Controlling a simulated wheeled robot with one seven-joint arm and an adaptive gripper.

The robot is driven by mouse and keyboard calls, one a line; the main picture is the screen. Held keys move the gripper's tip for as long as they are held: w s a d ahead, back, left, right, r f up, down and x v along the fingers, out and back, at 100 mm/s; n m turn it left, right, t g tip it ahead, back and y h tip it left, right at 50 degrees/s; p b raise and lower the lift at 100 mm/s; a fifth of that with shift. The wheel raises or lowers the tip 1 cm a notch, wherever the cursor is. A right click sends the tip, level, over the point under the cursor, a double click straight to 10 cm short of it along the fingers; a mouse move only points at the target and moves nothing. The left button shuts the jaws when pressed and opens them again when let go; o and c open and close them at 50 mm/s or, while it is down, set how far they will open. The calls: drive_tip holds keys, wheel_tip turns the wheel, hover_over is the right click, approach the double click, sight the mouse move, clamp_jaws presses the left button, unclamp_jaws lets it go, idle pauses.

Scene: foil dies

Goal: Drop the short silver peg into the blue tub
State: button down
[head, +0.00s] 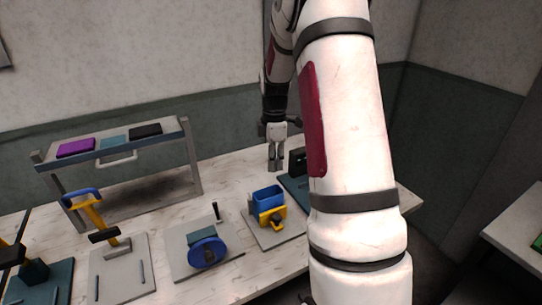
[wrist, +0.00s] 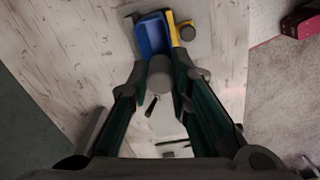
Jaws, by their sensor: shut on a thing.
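The blue tub (head: 266,199) is an open box on a grey base plate, with a yellow part at its front. It also shows at the top of the wrist view (wrist: 151,36). My gripper (head: 275,163) is above the table, behind the tub and slightly to its right in the head view. In the wrist view, my gripper (wrist: 160,76) is shut on a grey, round-ended peg (wrist: 159,83), which appears beside the tub, not over it. In the head view, the peg cannot be made out between the fingers.
A blue disc die (head: 207,252) and a yellow-and-blue handled tool (head: 96,215) stand on plates to the left. A raised shelf (head: 180,128) with coloured blocks is at the back left. A dark die (head: 297,162) stands close right of my gripper, partly behind my arm.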

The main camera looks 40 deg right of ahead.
drive_tip(key=shift+f+b, duration=0.95)
drive_tip(key=shift+f, duration=1.75)
drive_tip(key=c, duration=1.4)
unclamp_jaws()
wheel_tip(320, 180, up, 12)
drive_tip(key=shift+r, duration=0.1)
